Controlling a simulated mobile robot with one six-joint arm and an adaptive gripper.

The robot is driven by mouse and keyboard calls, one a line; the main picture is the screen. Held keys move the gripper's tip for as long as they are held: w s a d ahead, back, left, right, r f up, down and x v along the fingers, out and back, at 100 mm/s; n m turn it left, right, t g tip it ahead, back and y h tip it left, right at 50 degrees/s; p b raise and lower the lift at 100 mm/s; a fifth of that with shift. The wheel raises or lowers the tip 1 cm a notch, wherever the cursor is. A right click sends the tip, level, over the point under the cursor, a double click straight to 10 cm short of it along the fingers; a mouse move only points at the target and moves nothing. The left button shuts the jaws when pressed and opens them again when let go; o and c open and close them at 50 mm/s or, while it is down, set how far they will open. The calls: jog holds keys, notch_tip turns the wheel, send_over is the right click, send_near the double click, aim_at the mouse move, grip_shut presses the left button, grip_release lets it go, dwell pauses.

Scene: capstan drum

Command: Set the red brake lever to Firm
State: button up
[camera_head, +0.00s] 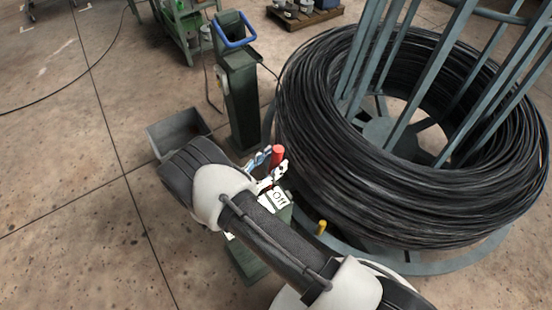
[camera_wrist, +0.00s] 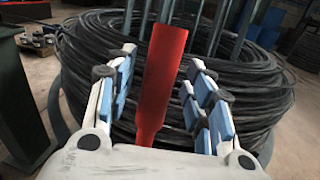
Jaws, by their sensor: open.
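The red brake lever (camera_head: 277,155) shows its red grip just beyond my gripper in the head view. In the wrist view the red lever (camera_wrist: 164,75) stands nearly upright, leaning slightly right, between my open fingers with space on both sides. My gripper (camera_wrist: 162,85) has blue pads and is open around the lever; it also shows in the head view (camera_head: 268,168). A white label with black letters (camera_head: 278,198) is on the green lever stand (camera_head: 245,262), partly hidden by my arm. I cannot read which setting the lever is at.
A large coil of black wire (camera_head: 330,165) on a drum with grey-green bars stands right behind the lever. A green post with a blue handle (camera_head: 240,95) and a grey open bin (camera_head: 178,130) are to the left. A small yellow peg (camera_head: 321,228) is nearby.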

jog(key=shift+x, duration=0.9)
jog(key=shift+c, duration=0.2)
grip_shut()
